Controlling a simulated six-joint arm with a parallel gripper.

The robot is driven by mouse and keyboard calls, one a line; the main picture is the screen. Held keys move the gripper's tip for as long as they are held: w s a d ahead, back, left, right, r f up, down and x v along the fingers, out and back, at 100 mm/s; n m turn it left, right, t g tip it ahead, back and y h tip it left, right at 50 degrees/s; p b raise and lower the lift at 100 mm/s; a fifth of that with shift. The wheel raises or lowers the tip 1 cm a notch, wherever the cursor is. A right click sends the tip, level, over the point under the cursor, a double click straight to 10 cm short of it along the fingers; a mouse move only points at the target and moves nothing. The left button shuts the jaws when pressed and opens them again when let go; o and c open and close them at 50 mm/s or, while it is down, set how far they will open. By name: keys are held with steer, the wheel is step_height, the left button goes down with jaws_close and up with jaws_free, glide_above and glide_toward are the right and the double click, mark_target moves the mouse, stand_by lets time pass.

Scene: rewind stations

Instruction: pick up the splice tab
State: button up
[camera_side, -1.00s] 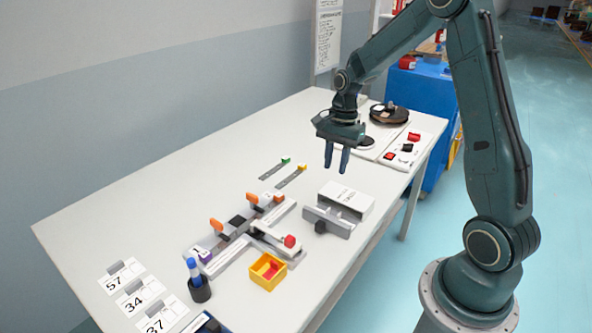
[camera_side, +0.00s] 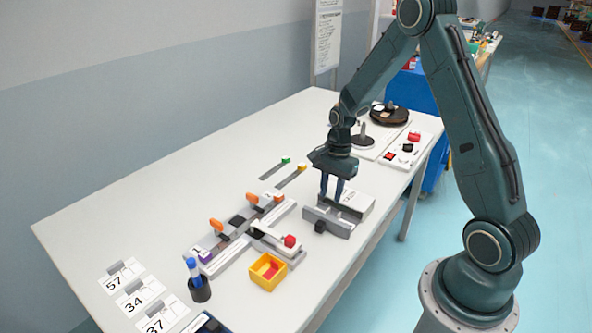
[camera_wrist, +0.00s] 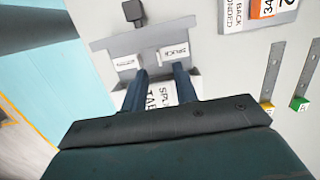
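A white box (camera_side: 357,201) with printed lettering stands behind a grey bracket (camera_side: 340,229) with a dark knob near the table's right edge. In the wrist view the box (camera_wrist: 160,95) reads "SPLICE TAB" in part, and two small white printed pieces (camera_wrist: 126,62) (camera_wrist: 174,53) lie at the grey bracket (camera_wrist: 147,40). I cannot tell whether one of these is a loose splice tab or a label. My gripper (camera_side: 331,199) points down over the box and bracket. In the wrist view its fingers (camera_wrist: 161,72) are apart, with nothing seen held between them. Its exact height is unclear.
Left of the bracket is a splicing fixture (camera_side: 232,235) with orange levers and a red knob (camera_side: 290,241). A yellow bin (camera_side: 267,272), a cup with a blue pen (camera_side: 199,287) and number cards (camera_side: 139,299) are nearer. Reels (camera_side: 389,114) stand at the back. The table's left is clear.

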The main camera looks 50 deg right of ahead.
mark_target(329, 209)
steer(key=shift+f, duration=0.1)
steer(key=shift+a+f, duration=0.2)
steer(key=shift+f, duration=1.05)
steer(key=shift+a+f, duration=0.2)
steer(key=shift+f, duration=1.05)
jaws_close()
